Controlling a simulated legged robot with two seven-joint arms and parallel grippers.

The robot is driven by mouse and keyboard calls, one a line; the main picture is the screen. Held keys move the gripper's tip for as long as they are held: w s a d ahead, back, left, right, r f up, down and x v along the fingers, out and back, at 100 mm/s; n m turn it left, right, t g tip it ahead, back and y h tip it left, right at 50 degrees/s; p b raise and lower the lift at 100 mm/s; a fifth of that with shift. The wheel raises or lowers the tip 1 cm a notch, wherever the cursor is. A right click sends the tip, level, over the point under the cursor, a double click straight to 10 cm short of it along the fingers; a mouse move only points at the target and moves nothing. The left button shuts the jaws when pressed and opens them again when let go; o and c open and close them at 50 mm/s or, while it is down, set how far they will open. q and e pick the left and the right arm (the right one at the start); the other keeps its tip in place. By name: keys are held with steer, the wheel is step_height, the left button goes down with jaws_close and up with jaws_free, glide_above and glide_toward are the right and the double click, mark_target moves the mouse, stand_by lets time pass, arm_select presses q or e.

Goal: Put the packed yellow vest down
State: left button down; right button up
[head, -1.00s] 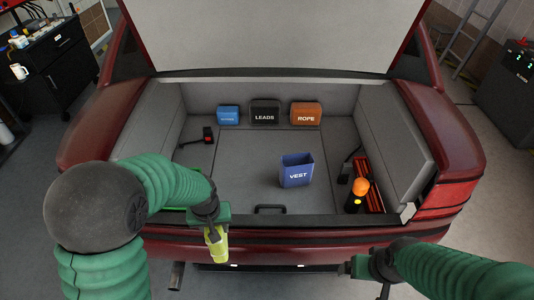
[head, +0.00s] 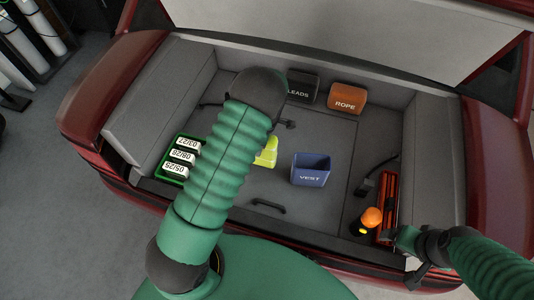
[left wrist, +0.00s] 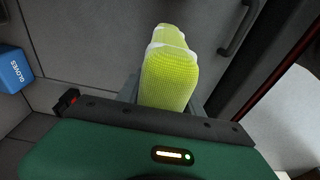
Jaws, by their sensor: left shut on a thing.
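Whether the vest touches the floor is not clear.
A green tray (head: 164,172) with labelled white items stands at the left. The LEADS box (head: 304,88) and orange ROPE box (head: 346,98) are at the back. A red toolbox (head: 389,205) and an orange-topped lamp (head: 371,218) are at the right. A floor handle (head: 268,205) lies in front.

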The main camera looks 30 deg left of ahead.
arm_select(q)
steer(key=f, duration=0.6)
steer(key=shift+w+d, duration=0.25)
steer(key=shift+w, duration=0.05)
steer(key=shift+s+r, duration=0.15)
steer(key=shift+f, duration=0.2)
steer(key=c, duration=0.8)
jaws_free()
steer(key=shift+a, duration=0.15)
steer(key=shift+o, duration=0.2)
